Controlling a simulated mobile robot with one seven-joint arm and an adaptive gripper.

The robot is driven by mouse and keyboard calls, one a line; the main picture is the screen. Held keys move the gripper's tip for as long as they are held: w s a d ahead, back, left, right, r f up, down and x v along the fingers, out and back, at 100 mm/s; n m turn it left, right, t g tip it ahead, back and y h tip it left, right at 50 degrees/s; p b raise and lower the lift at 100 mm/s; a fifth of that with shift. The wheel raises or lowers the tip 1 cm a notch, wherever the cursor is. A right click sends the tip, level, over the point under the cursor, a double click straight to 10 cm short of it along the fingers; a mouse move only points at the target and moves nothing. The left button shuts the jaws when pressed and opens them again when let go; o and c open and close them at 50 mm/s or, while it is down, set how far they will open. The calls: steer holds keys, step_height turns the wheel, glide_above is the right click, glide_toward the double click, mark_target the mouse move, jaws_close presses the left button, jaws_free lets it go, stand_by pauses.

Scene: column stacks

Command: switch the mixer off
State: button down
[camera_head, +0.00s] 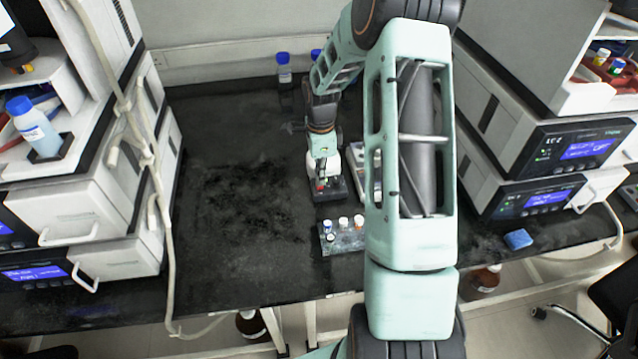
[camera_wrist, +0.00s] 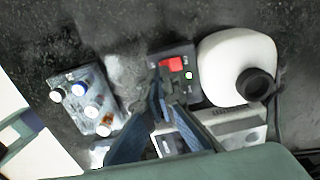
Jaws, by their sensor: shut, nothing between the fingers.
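The mixer (camera_wrist: 232,62) has a white rounded body with a black cup on top and a dark base. In the head view it stands on the black bench (camera_head: 333,188), partly hidden by my arm. A red switch (camera_wrist: 174,64) sits on its base, with a small pale light (camera_wrist: 189,75) beside it. My gripper (camera_wrist: 163,92) is shut and empty, with its fingertips just below the switch in the wrist view. I cannot tell whether they touch it. In the head view my gripper (camera_head: 322,170) points down over the mixer's base.
A small rack (camera_wrist: 88,100) with several capped vials stands next to the mixer. A grey-white device (camera_wrist: 225,130) lies on its other side. Stacked instruments (camera_head: 90,200) flank the bench at left and right. Blue-capped bottles (camera_head: 284,70) stand at the back. The bench's left middle is clear.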

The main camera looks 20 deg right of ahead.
steer(key=shift+f+b, duration=1.05)
steer(key=shift+f, duration=0.2)
stand_by(0.5)
steer(key=shift+r, duration=0.15)
steer(key=shift+r+p, duration=1.4)
steer(key=shift+r, duration=1.05)
